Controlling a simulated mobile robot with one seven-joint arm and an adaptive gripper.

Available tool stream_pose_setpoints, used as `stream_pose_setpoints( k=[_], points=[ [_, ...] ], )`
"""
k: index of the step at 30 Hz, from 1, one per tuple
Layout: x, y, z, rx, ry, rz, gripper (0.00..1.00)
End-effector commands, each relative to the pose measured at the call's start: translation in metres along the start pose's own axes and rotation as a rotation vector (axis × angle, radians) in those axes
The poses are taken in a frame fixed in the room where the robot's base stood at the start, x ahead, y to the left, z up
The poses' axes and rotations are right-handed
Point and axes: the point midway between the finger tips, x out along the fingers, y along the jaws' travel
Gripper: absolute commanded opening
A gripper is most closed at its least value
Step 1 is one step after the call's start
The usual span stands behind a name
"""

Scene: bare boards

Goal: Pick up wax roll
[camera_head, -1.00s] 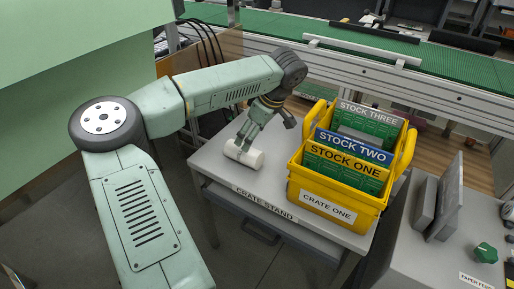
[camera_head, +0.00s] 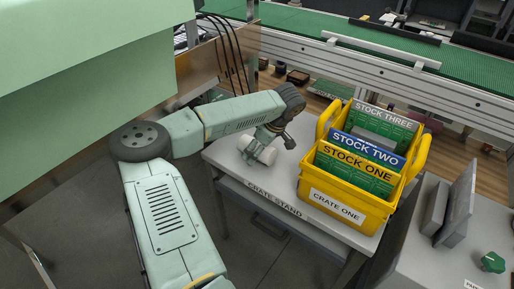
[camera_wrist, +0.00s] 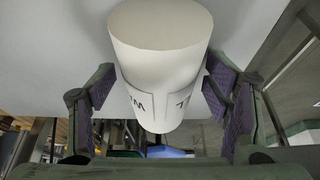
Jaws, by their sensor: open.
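The wax roll is a white cylinder (camera_head: 262,152) lying on the left part of the grey crate stand (camera_head: 228,160). In the wrist view the wax roll (camera_wrist: 160,60) fills the upper middle, with part of a printed label facing me. My gripper (camera_head: 254,151) is low over the stand at the roll. In the wrist view my gripper (camera_wrist: 157,97) has its purple-padded fingers apart, one on each side of the roll. A gap shows at the left finger; the right pad overlaps the roll's edge, and I cannot tell whether it touches.
A yellow crate (camera_head: 345,208) labelled CRATE ONE stands on the stand right of the roll, holding green boards and STOCK dividers. A green conveyor (camera_head: 385,60) runs behind. Bare stand top lies between roll and crate.

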Motion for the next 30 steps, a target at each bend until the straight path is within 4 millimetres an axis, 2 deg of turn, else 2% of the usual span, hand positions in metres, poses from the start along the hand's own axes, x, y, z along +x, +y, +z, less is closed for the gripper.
stream_pose_setpoints(
  k=[7, 30],
  points=[
    [0.0023, -0.0001, -0.0001, 0.000, 0.000, 0.000, 0.71],
    [0.0018, -0.0001, -0.0001, 0.000, 0.000, 0.000, 0.20]
  ],
)
